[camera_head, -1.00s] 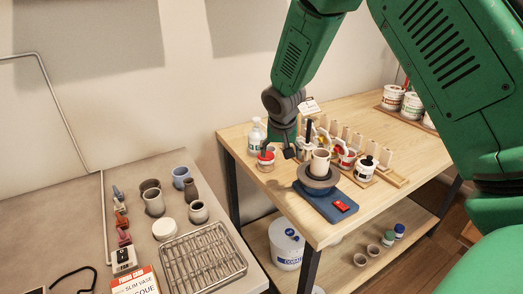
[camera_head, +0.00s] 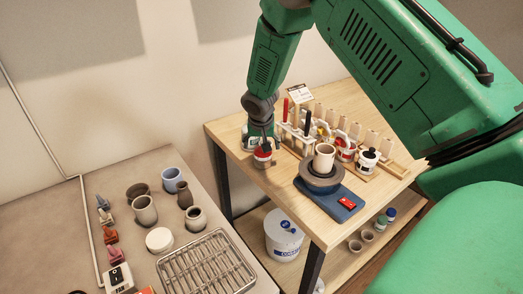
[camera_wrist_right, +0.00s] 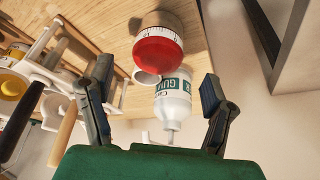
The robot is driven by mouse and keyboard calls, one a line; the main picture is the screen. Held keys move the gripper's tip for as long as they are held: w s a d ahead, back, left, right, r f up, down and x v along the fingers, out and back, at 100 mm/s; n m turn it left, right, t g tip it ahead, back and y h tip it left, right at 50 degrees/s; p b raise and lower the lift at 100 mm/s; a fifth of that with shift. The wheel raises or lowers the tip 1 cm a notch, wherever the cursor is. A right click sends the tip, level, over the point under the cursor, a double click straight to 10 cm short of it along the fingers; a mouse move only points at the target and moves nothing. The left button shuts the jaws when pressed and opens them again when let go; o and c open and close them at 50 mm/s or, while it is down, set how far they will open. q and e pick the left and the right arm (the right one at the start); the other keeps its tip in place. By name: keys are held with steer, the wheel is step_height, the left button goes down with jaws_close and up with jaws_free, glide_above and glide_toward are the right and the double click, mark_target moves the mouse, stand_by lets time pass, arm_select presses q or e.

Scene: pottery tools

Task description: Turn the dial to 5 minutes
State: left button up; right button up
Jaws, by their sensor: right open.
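The timer dial is a red-topped round timer (camera_head: 262,158) with a white scale band, standing near the back left corner of the wooden table. It shows larger in the right wrist view (camera_wrist_right: 158,50), red face toward the camera; its numbers are too small to read. My right gripper (camera_head: 264,134) hangs just above and behind the timer in the head view. In the right wrist view the right gripper (camera_wrist_right: 157,80) has its fingers spread wide, with nothing held. The timer lies beyond the fingertips, apart from them. My left gripper is out of view.
A white bottle with a green label (camera_wrist_right: 173,98) stands close to the timer. A tool rack (camera_wrist_right: 45,70) is beside it. A pottery wheel (camera_head: 322,180) with a cup (camera_head: 324,157) and several jars stand further right. A grey table (camera_head: 105,200) with pots is at left.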

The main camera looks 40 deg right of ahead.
steer(key=x, duration=0.3)
steer(key=shift+d+f, duration=0.15)
steer(key=shift+f, duration=0.2)
steer(key=shift+w+d+f, duration=0.2)
steer(key=shift+d+f, duration=0.15)
steer(key=shift+f, duration=0.15)
steer(key=shift+a+r, duration=0.15)
steer(key=shift+a, duration=0.05)
steer(key=c, duration=1.2)
steer(key=shift+o, duration=0.2)
steer(key=shift+d+n+p, duration=0.15)
steer(key=shift+n+p, duration=0.15)
steer(key=shift+n, duration=0.1)
steer(key=shift+n+t+y+p, duration=0.3)
steer(key=shift+n+y, duration=0.2)
steer(key=shift+n, duration=0.5)
